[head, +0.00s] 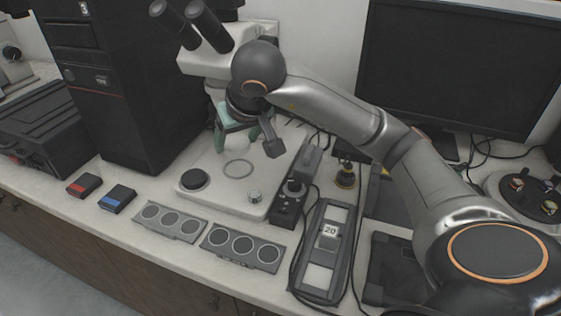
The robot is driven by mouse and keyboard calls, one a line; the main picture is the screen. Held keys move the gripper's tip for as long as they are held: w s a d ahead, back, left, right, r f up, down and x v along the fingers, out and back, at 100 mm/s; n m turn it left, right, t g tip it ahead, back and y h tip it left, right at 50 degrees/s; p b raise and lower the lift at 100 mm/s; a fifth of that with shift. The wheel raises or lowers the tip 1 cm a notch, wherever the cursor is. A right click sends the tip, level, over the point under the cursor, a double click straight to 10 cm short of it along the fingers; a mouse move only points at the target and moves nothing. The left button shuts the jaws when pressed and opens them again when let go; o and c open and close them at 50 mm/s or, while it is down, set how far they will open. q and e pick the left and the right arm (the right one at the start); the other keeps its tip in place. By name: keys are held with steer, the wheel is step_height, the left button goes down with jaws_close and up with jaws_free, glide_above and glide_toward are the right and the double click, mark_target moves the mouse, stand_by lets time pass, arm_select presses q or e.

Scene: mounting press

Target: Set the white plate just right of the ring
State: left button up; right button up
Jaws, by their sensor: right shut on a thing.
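The ring (238,169) is a thin grey circle lying on the pale microscope base (222,190). The base just right of the ring looks bare. My left gripper is not in view.
A black disc (194,179) and a small metal knob (255,196) sit on the base. A black control box (292,188) borders it on the right. Two grey three-circle holders (242,247) lie in front. The microscope (205,62) stands close behind my gripper.

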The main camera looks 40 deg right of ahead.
steer(key=d+f, duration=0.3)
steer(key=d, duration=0.4)
steer(key=b, duration=0.2)
glide_above(276, 165)
steer(key=s+a, duration=0.2)
steer(key=f, duration=0.5)
steer(key=shift+s+d, duration=0.15)
steer(key=shift+d, duration=0.1)
steer(key=shift+d+f, duration=0.3)
steer(key=shift+f, duration=0.05)
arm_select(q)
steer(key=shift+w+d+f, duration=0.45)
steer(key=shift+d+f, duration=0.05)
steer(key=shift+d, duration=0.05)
arm_select(e)
steer(key=shift+d+f, duration=0.2)
steer(key=shift+f, duration=1.5)
steer(key=shift+f+b, duration=0.25)
steer(key=shift+b, duration=0.05)
steer(key=o, duration=1.3)
steer(key=shift+r, duration=0.1)
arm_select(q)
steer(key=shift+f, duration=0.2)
